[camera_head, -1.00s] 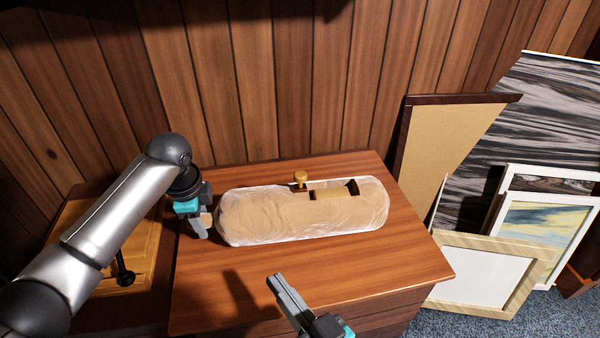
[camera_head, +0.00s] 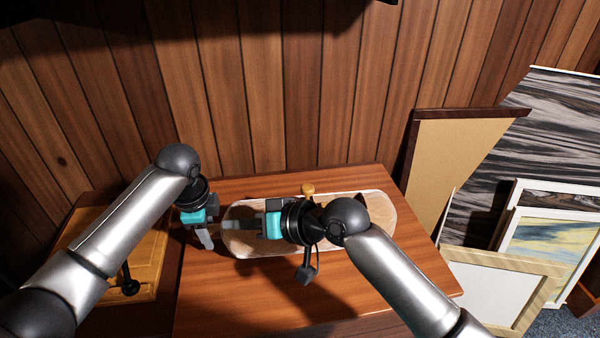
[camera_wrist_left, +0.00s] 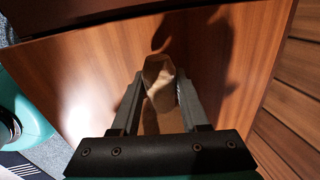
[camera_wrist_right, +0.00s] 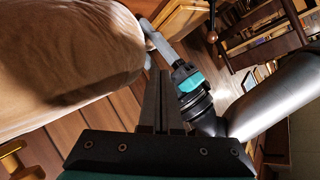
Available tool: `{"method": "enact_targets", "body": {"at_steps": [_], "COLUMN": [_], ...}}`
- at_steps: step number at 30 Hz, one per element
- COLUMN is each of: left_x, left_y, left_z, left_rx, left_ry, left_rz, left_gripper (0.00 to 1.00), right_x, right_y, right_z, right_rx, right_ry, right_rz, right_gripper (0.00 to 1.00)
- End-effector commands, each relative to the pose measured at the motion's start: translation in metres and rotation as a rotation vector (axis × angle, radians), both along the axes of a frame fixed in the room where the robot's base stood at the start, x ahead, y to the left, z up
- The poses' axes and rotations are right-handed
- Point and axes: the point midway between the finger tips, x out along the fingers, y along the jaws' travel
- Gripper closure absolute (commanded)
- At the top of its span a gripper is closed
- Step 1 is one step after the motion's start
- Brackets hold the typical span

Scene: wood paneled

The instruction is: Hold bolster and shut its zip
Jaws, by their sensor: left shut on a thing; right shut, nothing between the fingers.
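The tan, plastic-sheened bolster (camera_head: 378,210) lies lengthwise on the wooden cabinet top, its middle covered by my right arm; it fills the upper left of the right wrist view (camera_wrist_right: 60,60). A gold knob-like zip pull (camera_head: 308,189) stands at its back edge; a gold piece also shows in the right wrist view (camera_wrist_right: 15,158). The zip opening is hidden now. My left gripper (camera_head: 205,238) is shut on the bolster's left end, a tan part (camera_wrist_left: 158,88) between its fingers. My right gripper (camera_head: 242,222) is shut and empty, pointing left over the bolster's left half.
The cabinet top (camera_head: 230,310) is clear in front. A wood-paneled wall (camera_head: 300,110) rises behind. Framed boards (camera_head: 450,150) lean at right.

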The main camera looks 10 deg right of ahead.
Motion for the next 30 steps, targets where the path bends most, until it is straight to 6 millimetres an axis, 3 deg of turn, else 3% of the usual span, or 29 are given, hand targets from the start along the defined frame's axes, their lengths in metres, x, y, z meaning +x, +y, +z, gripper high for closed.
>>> {"method": "enact_targets", "body": {"at_steps": [11,21,30], "left_x": [-0.002,-0.002,-0.002], "left_y": [0.000,0.000,0.000], "left_z": [-0.003,-0.003,-0.003], "left_rx": [0.001,0.001,0.002], "left_ry": [0.007,0.007,0.008], "left_rz": [0.000,0.000,-0.001], "left_gripper": [1.00,1.00,1.00], "right_x": [0.035,0.062,0.070], "right_y": [-0.020,-0.068,-0.111], "right_z": [0.037,0.087,0.135], "right_rx": [-0.291,-0.611,-0.811], "right_ry": [0.049,0.081,0.130], "right_rz": [0.162,0.234,0.243], "right_gripper": [1.00,1.00,1.00]}}
